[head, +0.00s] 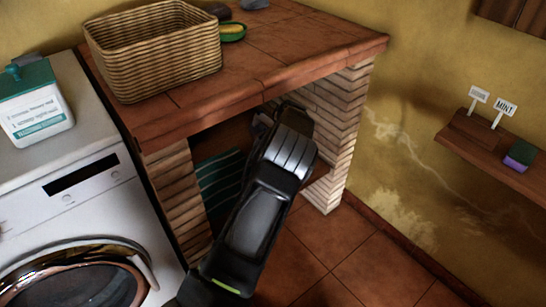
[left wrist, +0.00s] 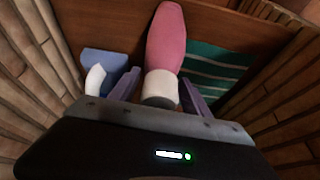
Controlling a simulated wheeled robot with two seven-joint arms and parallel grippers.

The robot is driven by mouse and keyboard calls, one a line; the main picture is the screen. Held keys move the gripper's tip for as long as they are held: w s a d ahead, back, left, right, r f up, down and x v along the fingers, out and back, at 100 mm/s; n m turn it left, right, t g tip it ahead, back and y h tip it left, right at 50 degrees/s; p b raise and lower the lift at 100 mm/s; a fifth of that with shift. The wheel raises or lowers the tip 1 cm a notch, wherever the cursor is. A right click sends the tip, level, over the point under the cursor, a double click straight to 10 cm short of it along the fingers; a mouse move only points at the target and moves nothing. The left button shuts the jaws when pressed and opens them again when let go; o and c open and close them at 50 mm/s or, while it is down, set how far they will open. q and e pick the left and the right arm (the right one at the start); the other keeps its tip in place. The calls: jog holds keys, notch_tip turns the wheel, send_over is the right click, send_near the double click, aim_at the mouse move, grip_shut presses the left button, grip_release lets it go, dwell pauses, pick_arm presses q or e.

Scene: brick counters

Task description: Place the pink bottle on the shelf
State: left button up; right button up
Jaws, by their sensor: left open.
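The pink bottle (left wrist: 167,38) with a white cap (left wrist: 160,89) shows in the left wrist view, inside the niche under the brick counter (head: 290,55). My left gripper (left wrist: 160,92) is open, with one finger on each side of the bottle's white cap end; I cannot tell whether they touch it. In the head view my left arm reaches into the niche, and the counter and arm hide the fingers and bottle. A wooden wall shelf (head: 482,150) is on the right, with two small label signs, one reading MINT (head: 505,108). My right gripper is not in view.
A blue bottle with a white nozzle (left wrist: 97,76) is left of the pink bottle. A green striped cloth (left wrist: 215,70) lies to its right. Brick pillars (head: 335,140) bound the niche. A green and purple sponge (head: 520,154) occupies the shelf's right part. A washing machine (head: 80,195) stands left.

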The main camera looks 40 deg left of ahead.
pick_arm(q)
jog(key=shift+r+p, duration=0.35)
jog(key=shift+r, duration=0.2)
jog(key=p+v, duration=0.1)
jog(key=v, duration=0.3)
jog(key=shift+w, duration=0.1)
jog(key=s+d+p, duration=0.1)
jog(key=s+d, duration=0.2)
jog(key=d, duration=0.8)
jog(key=shift+s+f, duration=0.35)
jog(key=s+d+f+m+g+h, duration=0.1)
jog(key=s+d+f+m+h, duration=0.2)
jog(key=s+f, duration=0.55)
jog(key=s+d+f+m+h, duration=0.1)
jog(key=s+d+f+m, duration=0.2)
jog(key=s+d+f, duration=0.45)
jog(key=s+d+f+m+h, duration=0.1)
jog(key=s+d+m+h, duration=0.3)
jog(key=s+d, duration=1.2)
jog(key=shift+s+d+m, duration=0.2)
jog(key=shift+d+m, duration=0.3)
jog(key=shift+m, duration=0.7)
